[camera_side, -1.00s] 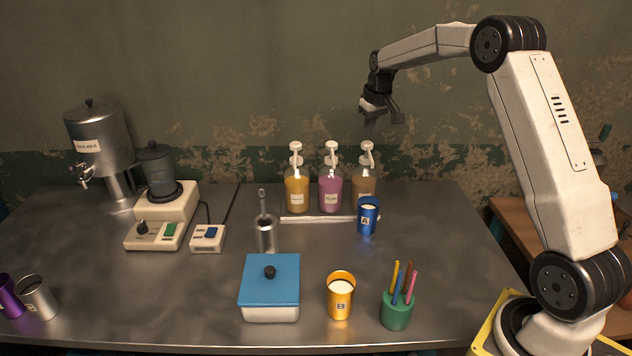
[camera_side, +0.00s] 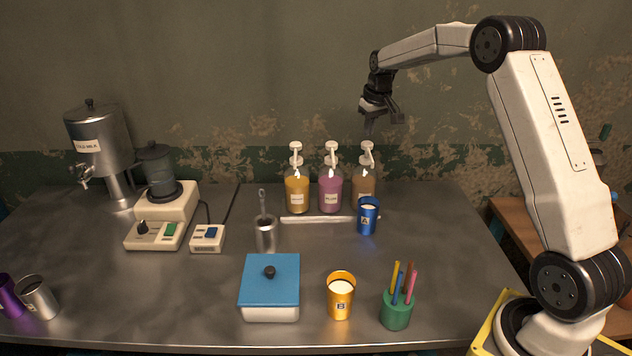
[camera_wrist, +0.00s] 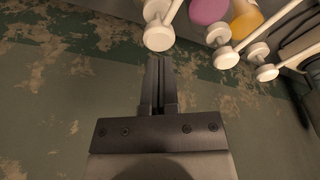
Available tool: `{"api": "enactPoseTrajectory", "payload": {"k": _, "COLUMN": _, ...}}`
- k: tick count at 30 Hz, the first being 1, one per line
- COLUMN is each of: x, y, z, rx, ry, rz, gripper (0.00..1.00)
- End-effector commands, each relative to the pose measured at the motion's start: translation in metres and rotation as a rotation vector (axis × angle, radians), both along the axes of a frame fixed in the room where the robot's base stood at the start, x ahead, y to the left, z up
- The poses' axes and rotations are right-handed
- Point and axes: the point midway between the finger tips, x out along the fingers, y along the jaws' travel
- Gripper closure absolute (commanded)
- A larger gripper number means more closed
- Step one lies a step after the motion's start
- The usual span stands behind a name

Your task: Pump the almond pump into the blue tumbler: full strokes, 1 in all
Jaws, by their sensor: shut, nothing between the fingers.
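Three pump bottles stand in a row at the back: a yellow one (camera_side: 297,190), a pink one (camera_side: 330,192) and a brown one (camera_side: 363,188). Their labels are too small to read surely. The blue tumbler (camera_side: 367,221), marked A, stands upright just in front of the brown bottle, with pale liquid inside. My gripper (camera_side: 369,132) is shut and empty, pointing down just above the brown bottle's white pump head (camera_side: 367,147). In the wrist view my fingertips (camera_wrist: 159,62) lie close together beside the nearest white pump head (camera_wrist: 158,37); I cannot tell whether they touch.
A pale strip (camera_side: 312,219) lies before the bottles. An orange cup (camera_side: 340,303), a pen holder (camera_side: 396,313) and a blue-lidded box (camera_side: 271,283) stand in front. A metal holder with a utensil (camera_side: 266,235) is left of the bottles. The table's middle left is fairly clear.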

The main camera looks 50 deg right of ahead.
Motion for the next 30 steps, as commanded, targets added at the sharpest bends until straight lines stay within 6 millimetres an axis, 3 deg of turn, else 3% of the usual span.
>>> {"api": "enactPoseTrajectory", "payload": {"k": 30, "x": 0.000, "y": 0.000, "z": -0.019, "rx": 0.000, "ry": 0.001, "rz": 0.000, "gripper": 1.00}}
